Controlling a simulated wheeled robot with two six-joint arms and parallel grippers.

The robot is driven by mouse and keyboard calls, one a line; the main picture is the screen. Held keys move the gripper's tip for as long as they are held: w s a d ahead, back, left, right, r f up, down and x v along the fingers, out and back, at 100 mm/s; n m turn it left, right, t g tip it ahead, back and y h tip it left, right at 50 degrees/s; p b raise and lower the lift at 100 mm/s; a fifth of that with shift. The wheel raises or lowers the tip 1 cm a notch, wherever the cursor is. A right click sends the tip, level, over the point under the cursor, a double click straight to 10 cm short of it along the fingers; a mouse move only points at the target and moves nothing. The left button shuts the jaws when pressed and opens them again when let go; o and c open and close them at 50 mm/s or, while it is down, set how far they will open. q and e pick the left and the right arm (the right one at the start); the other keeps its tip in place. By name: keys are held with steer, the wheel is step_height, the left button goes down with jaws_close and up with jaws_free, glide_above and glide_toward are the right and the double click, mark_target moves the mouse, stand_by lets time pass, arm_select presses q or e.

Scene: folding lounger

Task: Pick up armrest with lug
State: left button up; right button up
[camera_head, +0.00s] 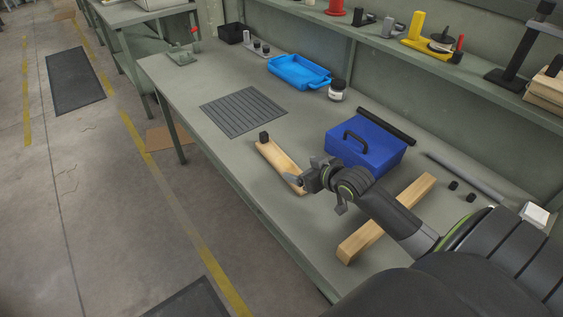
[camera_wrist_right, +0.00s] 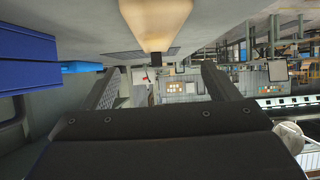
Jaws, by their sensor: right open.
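The armrest with lug (camera_head: 279,162) is a light wooden bar lying on the workbench, with a small black lug (camera_head: 264,137) at its far left end. In the right wrist view the armrest (camera_wrist_right: 156,22) shows at the top centre, with a dark block at its tip. My right gripper (camera_head: 297,172) is at the near right end of the armrest and partly covers it. In the right wrist view its two fingers (camera_wrist_right: 157,78) are apart with nothing held between them. I cannot tell whether a finger touches the wood. My left gripper is not in view.
A blue box with a black handle (camera_head: 367,151) stands close behind my right gripper. A second wooden bar (camera_head: 385,220) lies to its right. A grey slatted panel (camera_head: 243,111), a blue tray (camera_head: 299,73) and a jar (camera_head: 337,91) are farther back. The bench's front edge is close.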

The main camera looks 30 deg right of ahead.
mark_target(283, 161)
steer(key=x, duration=0.3)
steer(key=shift+w+d+f, duration=0.15)
steer(key=shift+w, duration=0.05)
steer(key=shift+x, duration=0.75)
steer(key=shift+w+f, duration=0.2)
steer(key=shift+w, duration=0.4)
steer(key=x, duration=0.3)
steer(key=shift+f, duration=0.1)
steer(key=shift+w+f, duration=0.25)
steer(key=shift+w, duration=0.15)
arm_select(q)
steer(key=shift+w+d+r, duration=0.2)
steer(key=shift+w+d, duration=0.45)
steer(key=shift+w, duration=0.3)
arm_select(e)
steer(key=shift+c, duration=0.2)
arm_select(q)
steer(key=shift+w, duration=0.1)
arm_select(e)
steer(key=c, duration=1.2)
